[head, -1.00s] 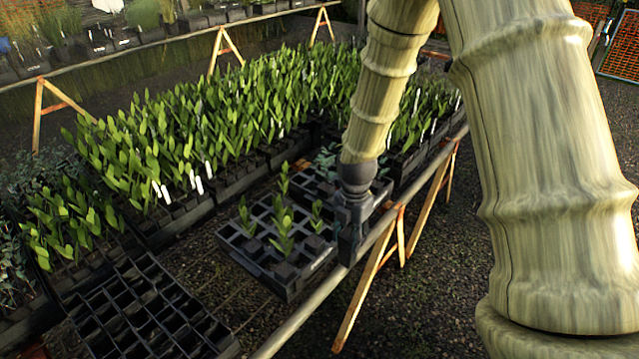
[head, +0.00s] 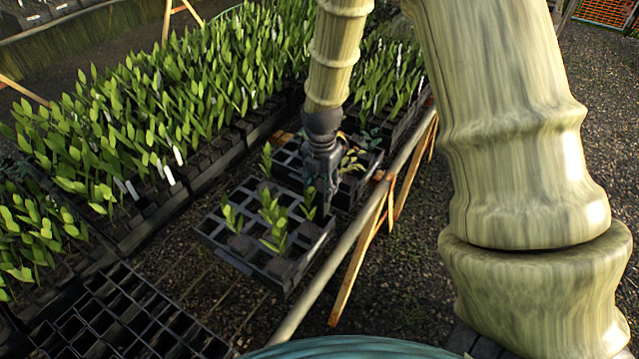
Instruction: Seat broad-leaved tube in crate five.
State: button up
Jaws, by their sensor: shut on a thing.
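A black crate (head: 222,250) with open square cells stands near the rail, holding several broad-leaved tubes. One broad-leaved tube (head: 278,235) stands near its front. My gripper (head: 324,208) points down at the right side of this crate, low by its rim. It is shut on a broad-leaved tube (head: 308,203), whose green leaves show just left of the fingers. The fingers and the pot are mostly hidden, so I cannot tell how deep the pot sits. No crate number is readable.
A second crate (head: 345,195) with bluish and yellowish plants adjoins behind. Dense green tube stock (head: 190,100) fills crates at left and back. Empty black crates (head: 130,310) lie at front left. A pale rail (head: 340,250) with wooden trestle legs (head: 362,255) runs along the right.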

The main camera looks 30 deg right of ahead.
jog(key=shift+f+b, duration=0.5)
jog(key=shift+f, duration=0.3)
jog(key=shift+r, duration=0.1)
jog(key=shift+d+f, duration=0.1)
jog(key=shift+f, duration=0.2)
jog(key=shift+p, duration=0.45)
jog(key=shift+f, duration=0.35)
jog(key=shift+f+b, duration=1.7)
jog(key=shift+f, duration=2.45)
jog(key=shift+f, duration=0.45)
jog(key=o, duration=1.2)
